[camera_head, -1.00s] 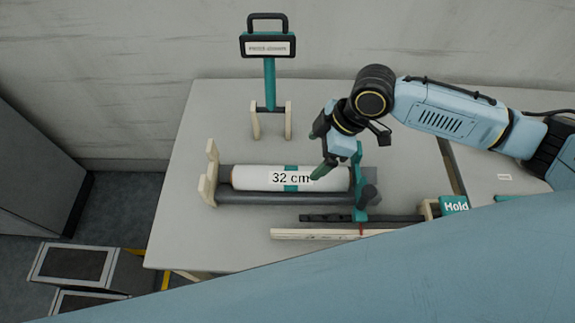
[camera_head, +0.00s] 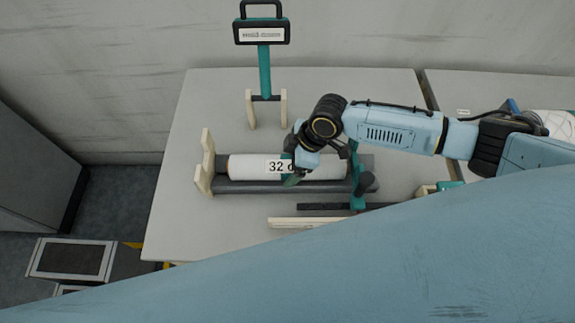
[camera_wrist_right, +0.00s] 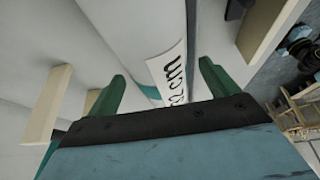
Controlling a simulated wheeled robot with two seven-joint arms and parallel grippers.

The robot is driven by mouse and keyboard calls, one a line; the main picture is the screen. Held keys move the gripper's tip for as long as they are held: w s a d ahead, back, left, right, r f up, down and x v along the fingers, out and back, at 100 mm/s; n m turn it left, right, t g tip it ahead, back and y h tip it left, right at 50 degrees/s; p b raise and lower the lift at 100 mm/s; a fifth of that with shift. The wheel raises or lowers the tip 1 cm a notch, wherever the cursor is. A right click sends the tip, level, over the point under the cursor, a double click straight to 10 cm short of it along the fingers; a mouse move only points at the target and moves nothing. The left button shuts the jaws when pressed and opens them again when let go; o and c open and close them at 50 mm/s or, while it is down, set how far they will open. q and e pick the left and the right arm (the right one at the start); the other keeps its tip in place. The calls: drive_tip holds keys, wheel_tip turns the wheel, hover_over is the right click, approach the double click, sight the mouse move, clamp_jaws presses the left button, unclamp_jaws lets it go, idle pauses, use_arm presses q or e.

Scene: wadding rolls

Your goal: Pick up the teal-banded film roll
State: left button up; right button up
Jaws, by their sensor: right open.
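The white film roll (camera_head: 250,167) lies across dark rollers on the table, with a "32 cm" label. In the head view my right gripper covers most of its teal band. The roll (camera_wrist_right: 150,40) also shows in the right wrist view, running between the fingers, with part of the teal band and the label visible. My right gripper (camera_head: 291,168) is over the middle of the roll. Its green fingers (camera_wrist_right: 160,88) are open, one on each side of the roll; whether they touch it I cannot tell. My left gripper is not in view.
A cream end bracket (camera_head: 205,165) stands left of the roll, and a teal post with a dark knob (camera_head: 366,182) stands at its right. A teal stand with a sign (camera_head: 262,34) is behind. A pale rail (camera_head: 290,223) lies in front. The table's left part is clear.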

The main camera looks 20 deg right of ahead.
drive_tip(key=shift+a+f, duration=0.1)
drive_tip(key=shift+f, duration=0.25)
drive_tip(key=c, duration=1.6)
drive_tip(key=shift+w+r, duration=0.1)
drive_tip(key=shift+r, duration=0.05)
drive_tip(key=shift+c, duration=0.3)
drive_tip(key=shift+r, duration=0.1)
